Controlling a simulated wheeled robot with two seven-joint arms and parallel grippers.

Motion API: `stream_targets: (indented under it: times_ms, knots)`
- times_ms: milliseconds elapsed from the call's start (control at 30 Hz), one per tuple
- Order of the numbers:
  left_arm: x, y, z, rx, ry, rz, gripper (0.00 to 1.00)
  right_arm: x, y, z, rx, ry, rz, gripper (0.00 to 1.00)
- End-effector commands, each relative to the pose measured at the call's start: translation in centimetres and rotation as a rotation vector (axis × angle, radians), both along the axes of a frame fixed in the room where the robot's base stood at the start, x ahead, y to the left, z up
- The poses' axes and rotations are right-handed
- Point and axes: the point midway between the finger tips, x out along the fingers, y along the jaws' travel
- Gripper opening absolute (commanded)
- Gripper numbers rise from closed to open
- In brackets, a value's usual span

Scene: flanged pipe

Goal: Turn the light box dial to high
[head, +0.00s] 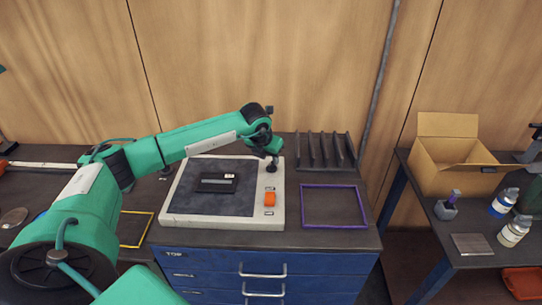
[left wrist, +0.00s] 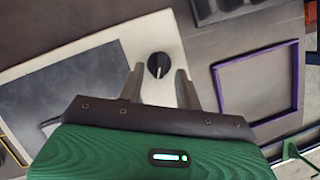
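The light box (head: 180,210) is a pale box with a dark panel, on the blue drawer cabinet. Its black round dial (left wrist: 159,65) with a white pointer mark shows in the left wrist view, just beyond and between my fingertips. In the head view the dial is hard to make out below my left gripper (head: 272,158), which is over the box's far right corner. In the left wrist view my left gripper (left wrist: 158,72) is open, one finger to each side of the dial; I cannot tell whether they touch it. My right gripper is not in view.
An orange switch (head: 270,199) is on the box's right strip. A dark device (head: 216,183) lies on the panel. A purple frame (head: 334,225) and a slotted rack (head: 326,152) are to the right. A cardboard box (head: 450,165) and bottles stand on the right table.

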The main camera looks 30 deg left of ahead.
Motion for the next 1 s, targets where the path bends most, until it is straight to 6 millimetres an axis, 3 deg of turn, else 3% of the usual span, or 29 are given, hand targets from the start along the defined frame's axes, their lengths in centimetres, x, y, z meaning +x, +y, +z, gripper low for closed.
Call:
stream_targets:
  times_ms: [67, 167, 567, 767, 1000]
  knots:
    - [0.4, 0.0, -0.9, 0.001, 0.002, 0.0, 0.35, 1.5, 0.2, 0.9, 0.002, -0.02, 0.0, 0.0]
    - [0.9, 0.1, -2.0, 0.0, 0.001, 0.0, 0.35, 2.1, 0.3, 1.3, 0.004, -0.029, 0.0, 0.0]
    - [1.2, 0.1, -3.0, 0.0, 0.0, -0.001, 0.35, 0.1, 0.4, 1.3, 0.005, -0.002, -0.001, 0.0]
    - [1.2, 0.1, -3.0, 0.0, -0.001, -0.001, 0.0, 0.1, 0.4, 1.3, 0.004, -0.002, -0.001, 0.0]
    - [1.2, 0.1, -3.0, 0.001, -0.001, -0.006, 0.0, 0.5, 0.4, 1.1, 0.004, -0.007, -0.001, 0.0]
